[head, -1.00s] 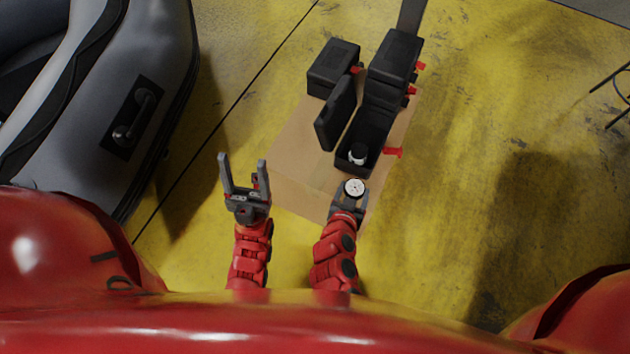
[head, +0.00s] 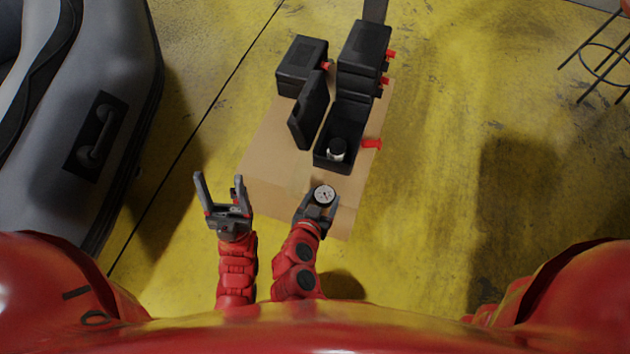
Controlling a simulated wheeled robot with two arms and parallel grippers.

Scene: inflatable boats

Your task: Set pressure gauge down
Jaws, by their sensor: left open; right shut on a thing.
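The pressure gauge (head: 323,195) is small and round with a white dial facing up. My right gripper (head: 318,206) is shut on it, at the near edge of the cardboard box (head: 270,165). I cannot tell whether the gauge touches the box top. My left gripper (head: 221,192) is open and empty, left of the box's near corner, over the floor. An open black case (head: 345,125) stands on the box beyond the gauge, its lid (head: 309,110) swung to the left. A white and black cylindrical thing (head: 337,150) is inside the case.
Closed black cases with red latches stand at the back of the box, one at left (head: 302,63) and one at right (head: 364,50). A grey inflatable boat (head: 130,60) lies at left. A dark wire stand (head: 600,65) is at far right. Bare cardboard shows left of the lid.

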